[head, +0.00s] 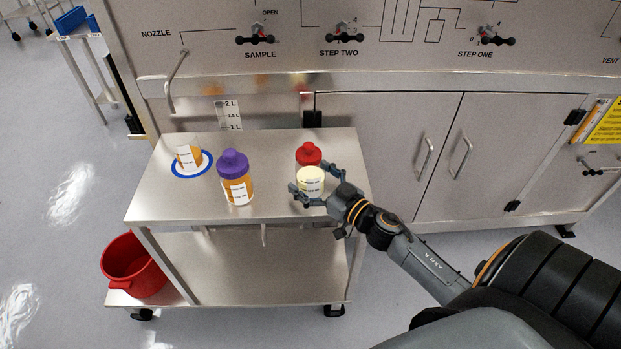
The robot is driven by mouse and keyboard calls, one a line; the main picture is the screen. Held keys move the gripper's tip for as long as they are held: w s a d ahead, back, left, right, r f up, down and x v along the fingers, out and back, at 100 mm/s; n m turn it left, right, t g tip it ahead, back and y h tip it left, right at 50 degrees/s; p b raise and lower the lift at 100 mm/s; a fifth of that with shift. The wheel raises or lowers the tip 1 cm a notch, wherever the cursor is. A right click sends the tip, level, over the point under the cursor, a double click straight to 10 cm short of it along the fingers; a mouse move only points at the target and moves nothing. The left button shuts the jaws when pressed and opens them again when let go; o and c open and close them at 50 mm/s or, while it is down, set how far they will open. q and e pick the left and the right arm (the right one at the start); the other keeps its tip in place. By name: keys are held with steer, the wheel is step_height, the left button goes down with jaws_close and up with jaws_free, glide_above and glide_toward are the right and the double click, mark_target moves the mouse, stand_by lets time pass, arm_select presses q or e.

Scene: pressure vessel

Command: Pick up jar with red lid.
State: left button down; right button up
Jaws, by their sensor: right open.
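The jar with the red lid (308,154) stands upright on the top shelf of a steel cart, towards its right side. Its body (311,182) is pale cream with a white label. My right gripper (310,178) reaches in from the right, with its open fingers on either side of the jar's body. I cannot tell whether a finger touches the jar. The fingers and wrist cover little of the jar. My left gripper is not in view.
The steel cart (265,205) also holds a purple-lidded amber jar (233,165) left of the red-lidded one, and an amber container on a blue-rimmed white disc (205,164). A red bucket (133,266) sits lower left. A cabinet panel (390,150) stands behind.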

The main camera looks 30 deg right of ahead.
steer(key=c, duration=1.3)
